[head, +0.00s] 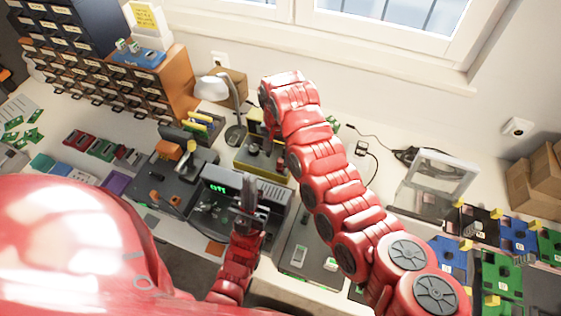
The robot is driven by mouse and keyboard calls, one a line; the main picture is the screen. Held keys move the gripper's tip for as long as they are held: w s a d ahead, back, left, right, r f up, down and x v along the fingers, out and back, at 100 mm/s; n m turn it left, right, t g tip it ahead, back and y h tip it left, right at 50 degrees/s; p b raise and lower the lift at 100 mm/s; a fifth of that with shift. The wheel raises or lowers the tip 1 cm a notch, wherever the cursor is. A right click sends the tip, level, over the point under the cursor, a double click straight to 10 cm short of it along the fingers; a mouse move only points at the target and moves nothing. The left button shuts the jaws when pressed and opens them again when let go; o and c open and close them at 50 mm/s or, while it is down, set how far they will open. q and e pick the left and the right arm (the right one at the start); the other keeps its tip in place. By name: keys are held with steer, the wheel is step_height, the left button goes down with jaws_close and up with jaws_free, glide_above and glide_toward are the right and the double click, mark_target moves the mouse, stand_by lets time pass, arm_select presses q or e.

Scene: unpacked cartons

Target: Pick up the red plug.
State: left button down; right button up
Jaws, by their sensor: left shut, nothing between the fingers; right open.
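I cannot make out a red plug anywhere in the head view. My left gripper (251,200) is shut and empty, with its dark fingers pointing up in front of the grey device with a green display (222,188). My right arm rises from the lower right and bends over at its top. My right gripper (258,148) is small and partly hidden beside that arm, over the yellow and grey box; it is open. The arm covers part of the bench behind it, so things there are hidden.
A white desk lamp (213,88) stands behind the devices. A black cord with a plug (362,149) lies near the wall. A clear case (436,184) and several coloured circuit boards are at the right. Drawer cabinets (105,80) stand at the left.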

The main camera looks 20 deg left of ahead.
mark_target(280, 160)
steer(key=f, duration=0.1)
steer(key=f+p, duration=0.2)
steer(key=shift+w+d+f, duration=0.25)
steer(key=shift+w+f, duration=0.05)
steer(key=shift+f, duration=0.6)
jaws_close()
stand_by(0.8)
